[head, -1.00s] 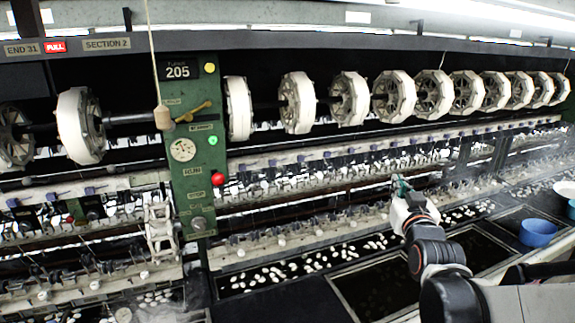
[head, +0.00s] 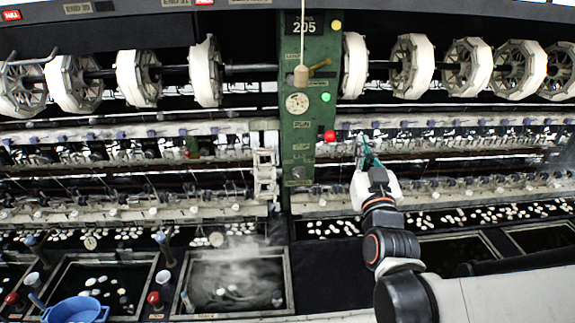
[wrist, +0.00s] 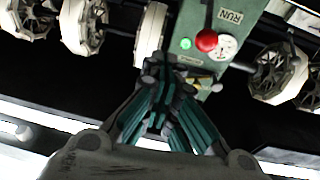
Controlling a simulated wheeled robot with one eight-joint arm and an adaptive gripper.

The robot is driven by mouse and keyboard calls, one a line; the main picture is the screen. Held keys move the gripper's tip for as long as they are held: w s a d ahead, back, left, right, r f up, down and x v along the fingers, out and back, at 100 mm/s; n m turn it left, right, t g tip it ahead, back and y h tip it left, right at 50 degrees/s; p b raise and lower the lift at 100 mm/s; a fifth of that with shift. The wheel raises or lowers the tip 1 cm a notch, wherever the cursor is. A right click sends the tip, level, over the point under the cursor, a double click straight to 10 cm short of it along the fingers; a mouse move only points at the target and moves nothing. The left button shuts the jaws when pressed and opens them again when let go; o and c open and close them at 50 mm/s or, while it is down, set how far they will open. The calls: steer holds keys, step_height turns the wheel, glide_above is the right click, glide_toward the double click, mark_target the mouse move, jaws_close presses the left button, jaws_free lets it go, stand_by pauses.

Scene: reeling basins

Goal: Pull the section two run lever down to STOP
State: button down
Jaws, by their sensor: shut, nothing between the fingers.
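The green section post (head: 308,45) stands at the middle of the head view, with a plate reading 205. The run lever shows as a red ball knob (head: 330,136) at the post's right edge, at a height between the RUN label and the STOP label below it. In the wrist view the red knob (wrist: 206,40) is beside the RUN label. My gripper (head: 364,143) is to the right of the knob and apart from it in the head view. In the wrist view my gripper (wrist: 160,75) has its green fingers shut and empty; the lever's shaft is not clear.
A wooden pull handle (head: 301,75) hangs on a cord before the post, near a brass lever (head: 320,66). A green lamp (head: 326,97) is above the red knob. White reels (head: 412,65) line both sides. Basins (head: 188,290) and a blue bowl (head: 75,310) lie below.

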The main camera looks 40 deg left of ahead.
mark_target(330, 131)
steer(key=shift+n+g+y, duration=0.4)
steer(key=shift+g+y, duration=0.1)
steer(key=shift+y, duration=0.1)
steer(key=shift+w+a+r+p, duration=0.35)
steer(key=shift+w+a, duration=0.3)
steer(key=shift+a, duration=1.1)
steer(key=shift+w+a+r+p, duration=0.2)
steer(key=shift+w+a+r, duration=0.4)
steer(key=shift+a, duration=1.2)
steer(key=shift+w+a+r+p, duration=0.3)
steer(key=shift+w+a, duration=0.45)
steer(key=shift+a, duration=1)
steer(key=shift+f, duration=0.15)
steer(key=shift+s+f+b, duration=0.15)
steer(key=shift+f+b, duration=0.2)
steer(key=shift+b, duration=0.4)
